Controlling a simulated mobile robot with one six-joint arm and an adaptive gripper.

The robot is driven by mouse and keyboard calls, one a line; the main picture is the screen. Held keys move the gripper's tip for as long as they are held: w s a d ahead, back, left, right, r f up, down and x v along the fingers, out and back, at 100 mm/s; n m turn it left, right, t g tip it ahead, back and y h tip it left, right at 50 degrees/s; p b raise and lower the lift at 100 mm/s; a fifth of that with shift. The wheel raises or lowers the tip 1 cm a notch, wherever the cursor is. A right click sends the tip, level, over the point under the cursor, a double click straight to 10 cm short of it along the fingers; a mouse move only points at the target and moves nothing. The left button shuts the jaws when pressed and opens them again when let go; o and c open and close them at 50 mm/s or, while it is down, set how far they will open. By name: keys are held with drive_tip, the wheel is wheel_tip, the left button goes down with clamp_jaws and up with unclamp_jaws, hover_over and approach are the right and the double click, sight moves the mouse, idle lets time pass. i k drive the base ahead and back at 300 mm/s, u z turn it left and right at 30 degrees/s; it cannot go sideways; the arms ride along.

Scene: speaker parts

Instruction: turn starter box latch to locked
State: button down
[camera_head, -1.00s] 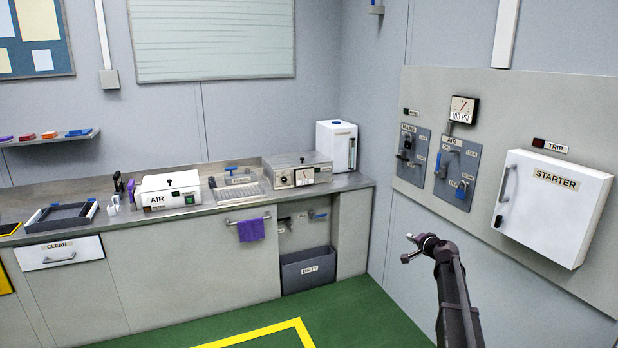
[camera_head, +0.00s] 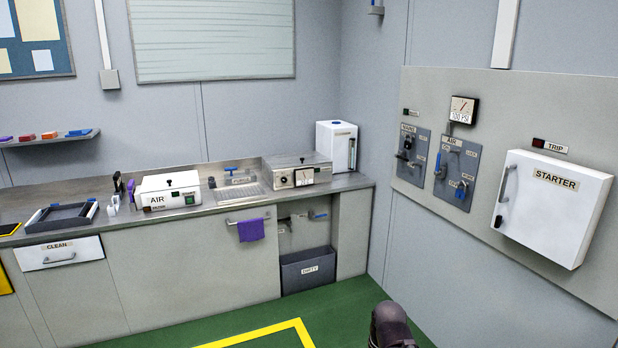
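The white starter box (camera_head: 553,208), labelled STARTER, hangs on the grey wall panel at the right of the head view. Its door is shut. A grey bar handle (camera_head: 503,184) runs down its left side, and a small dark piece (camera_head: 497,221) sits at the lower left edge of the box. I cannot tell whether that piece is the latch or how it is turned. My gripper is out of view; only a dark rounded part of my arm shows at the bottom edge, well below and left of the box.
Left of the box are the AIR panel (camera_head: 456,172) with a blue lock, the mains switch panel (camera_head: 411,156) and a pressure gauge (camera_head: 463,110). A TRIP lamp (camera_head: 538,143) sits above the box. A long counter (camera_head: 225,203) lines the back wall. Green floor (camera_head: 345,308) lies in front.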

sight(498, 219)
drive_tip(key=k, duration=0.65)
drive_tip(key=z, duration=0.4)
drive_tip(key=i, duration=0.45)
drive_tip(key=z, duration=0.65)
drive_tip(key=i, duration=1.6)
drive_tip(key=u, duration=0.3)
